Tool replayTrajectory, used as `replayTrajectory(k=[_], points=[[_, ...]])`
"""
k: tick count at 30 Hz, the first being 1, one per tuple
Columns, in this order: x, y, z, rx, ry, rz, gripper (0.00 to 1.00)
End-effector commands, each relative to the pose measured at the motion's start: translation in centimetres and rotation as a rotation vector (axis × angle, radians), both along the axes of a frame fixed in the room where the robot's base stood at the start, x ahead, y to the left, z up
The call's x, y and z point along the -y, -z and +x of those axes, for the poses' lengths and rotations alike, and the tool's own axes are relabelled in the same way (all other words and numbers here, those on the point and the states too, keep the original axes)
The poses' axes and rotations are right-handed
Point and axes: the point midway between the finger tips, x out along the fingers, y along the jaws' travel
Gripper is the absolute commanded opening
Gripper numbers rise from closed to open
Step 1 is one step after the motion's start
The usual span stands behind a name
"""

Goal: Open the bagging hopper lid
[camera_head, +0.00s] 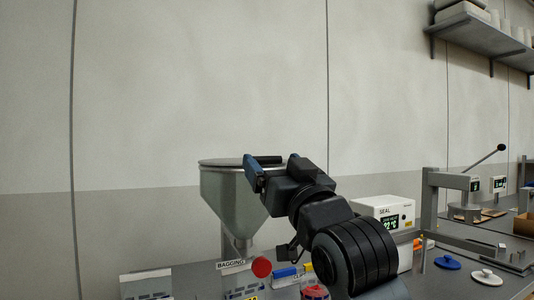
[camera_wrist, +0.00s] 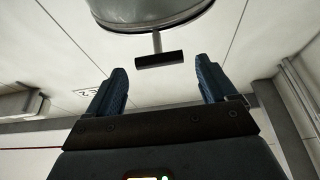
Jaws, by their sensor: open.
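The bagging hopper (camera_head: 232,195) is a grey metal funnel above a BAGGING label in the head view. Its flat round lid (camera_head: 219,162) lies level across the top and looks closed. A black bar handle (camera_wrist: 160,60) on a short stem sticks out from the round rim in the wrist view. My gripper (camera_head: 271,160) is at the right side of the hopper's rim, at about lid height. Its blue-padded fingers are apart and empty. In the wrist view the handle appears between the fingertips and slightly beyond them; contact is not visible. My gripper hides part of the hopper's right side.
A red round knob (camera_head: 261,267) is below the hopper. A white SEAL unit (camera_head: 386,212) with a display stands to the right behind my arm. A grey press frame (camera_head: 432,200), a blue lid (camera_head: 447,262) and a white lid (camera_head: 486,277) are farther right. The wall above the hopper is clear.

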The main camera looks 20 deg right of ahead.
Motion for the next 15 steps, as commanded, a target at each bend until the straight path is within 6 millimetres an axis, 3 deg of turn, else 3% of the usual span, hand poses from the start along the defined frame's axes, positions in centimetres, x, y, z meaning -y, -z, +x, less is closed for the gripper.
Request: replayTrajectory(k=[6,15], points=[[0.0,-1.3,2.8,0.000,-0.001,0.000,0.85],[0.0,-1.5,3.7,0.000,-0.001,0.001,0.85]])
